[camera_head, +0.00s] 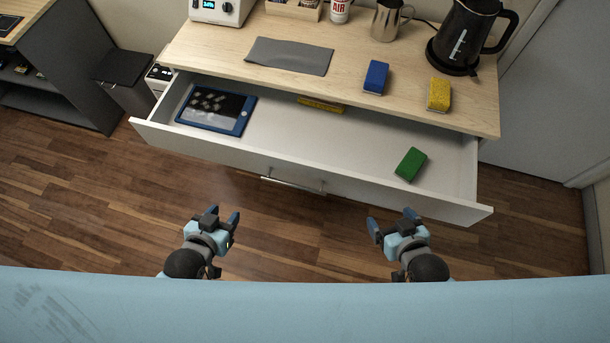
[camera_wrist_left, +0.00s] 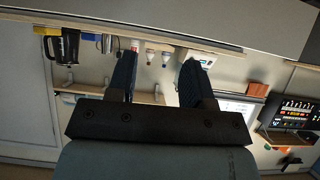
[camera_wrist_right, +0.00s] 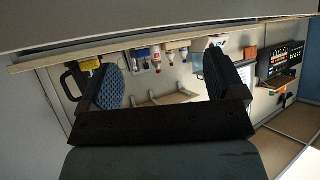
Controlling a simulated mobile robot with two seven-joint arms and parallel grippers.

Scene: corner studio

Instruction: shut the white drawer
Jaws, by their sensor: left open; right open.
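The white drawer (camera_head: 265,164) is pulled far out from under the wooden tabletop, with a bar handle (camera_head: 293,185) on its front. Inside lie a blue-framed tablet-like item (camera_head: 241,123) at the left, a yellow item (camera_head: 321,105) partly under the tabletop edge, and a green block (camera_head: 410,164) at the right. My left gripper (camera_head: 222,217) is open and empty, in front of the drawer, left of the handle. My right gripper (camera_head: 390,221) is open and empty, in front of the drawer, right of the handle. Neither touches the drawer front in the head view.
On the tabletop (camera_head: 220,40) are a grey cloth (camera_head: 290,56), a blue block (camera_head: 376,77), a yellow block (camera_head: 438,94), a black kettle (camera_head: 462,40) and a metal jug (camera_head: 387,20). A dark bin (camera_head: 125,75) stands left of the drawer. Wooden floor is clear before the drawer.

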